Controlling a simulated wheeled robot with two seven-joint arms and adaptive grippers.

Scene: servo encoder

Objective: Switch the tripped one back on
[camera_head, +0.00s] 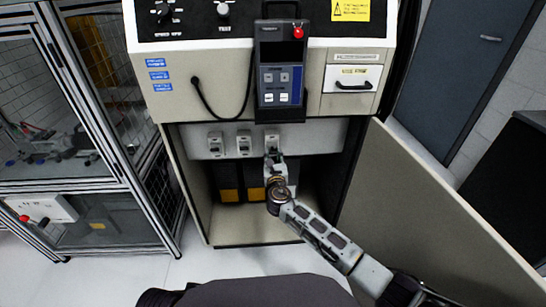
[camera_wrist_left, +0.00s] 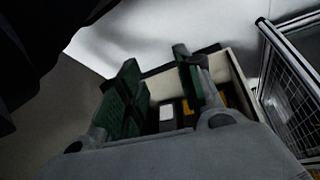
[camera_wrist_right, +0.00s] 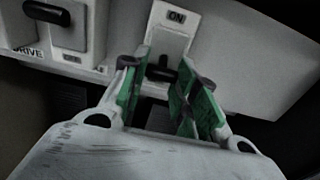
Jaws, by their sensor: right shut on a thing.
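Three breaker switches sit in a row inside the open cabinet: the left one (camera_head: 215,144), the middle one (camera_head: 244,143) and the right one (camera_head: 271,133). My right gripper (camera_head: 272,156) is at the right one. In the right wrist view, my right gripper (camera_wrist_right: 172,80) is shut on the black handle (camera_wrist_right: 160,70) of that breaker. The handle sits low, below the uncovered ON label (camera_wrist_right: 176,17). The neighbouring breaker's handle (camera_wrist_right: 46,12) is up, with its OFF label showing below. My left gripper (camera_wrist_left: 160,90) is open and empty in the left wrist view.
A teach pendant (camera_head: 281,75) hangs on the cabinet front above the breakers. The open cabinet door (camera_head: 420,200) stands to the right, beside my right arm. A mesh cage (camera_head: 75,110) stands left. Black and yellow boxes (camera_head: 228,182) lie low inside the cabinet.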

